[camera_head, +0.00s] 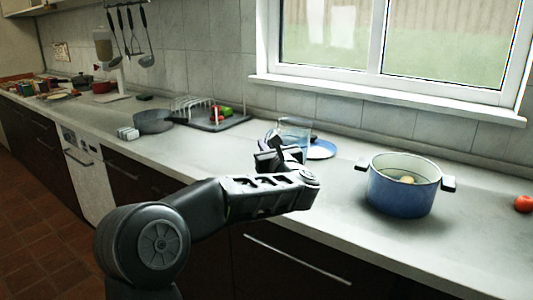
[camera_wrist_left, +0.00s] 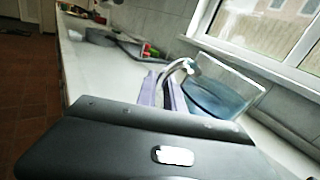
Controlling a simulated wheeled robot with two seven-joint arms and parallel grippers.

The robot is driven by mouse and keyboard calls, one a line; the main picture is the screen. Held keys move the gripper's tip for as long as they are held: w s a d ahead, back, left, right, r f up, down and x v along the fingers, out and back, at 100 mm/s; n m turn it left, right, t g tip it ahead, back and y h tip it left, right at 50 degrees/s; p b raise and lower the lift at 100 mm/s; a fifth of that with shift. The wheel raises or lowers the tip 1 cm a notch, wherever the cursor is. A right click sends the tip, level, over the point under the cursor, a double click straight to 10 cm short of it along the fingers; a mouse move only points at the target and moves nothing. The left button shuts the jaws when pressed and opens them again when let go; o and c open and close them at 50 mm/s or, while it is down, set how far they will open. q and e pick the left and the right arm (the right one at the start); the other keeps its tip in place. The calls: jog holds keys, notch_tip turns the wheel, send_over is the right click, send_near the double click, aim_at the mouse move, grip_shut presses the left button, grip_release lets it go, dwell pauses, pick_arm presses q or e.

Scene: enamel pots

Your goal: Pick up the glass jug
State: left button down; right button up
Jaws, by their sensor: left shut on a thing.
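The glass jug (camera_head: 294,129) is clear with a bluish lower part and stands out above the counter behind my left gripper (camera_head: 282,150). In the left wrist view the jug (camera_wrist_left: 222,93) looks tilted, and its curved handle (camera_wrist_left: 177,67) runs between the fingers of my left gripper (camera_wrist_left: 163,92). The left gripper is shut on the jug at the handle. Its wrist hides the jug's lower part in the head view, so I cannot tell whether the base touches the counter. My right gripper is not in view.
A grey pan (camera_head: 153,122) and a dish rack (camera_head: 238,122) are to the left. The counter (camera_head: 205,153) front is clear.

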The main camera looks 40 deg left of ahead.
aim_at(267, 134)
pick_arm(q)
jog(key=shift+r+p, duration=0.3)
jog(key=shift+r, duration=2.35)
jog(key=shift+s+a, duration=0.1)
jog(key=shift+a, duration=0.05)
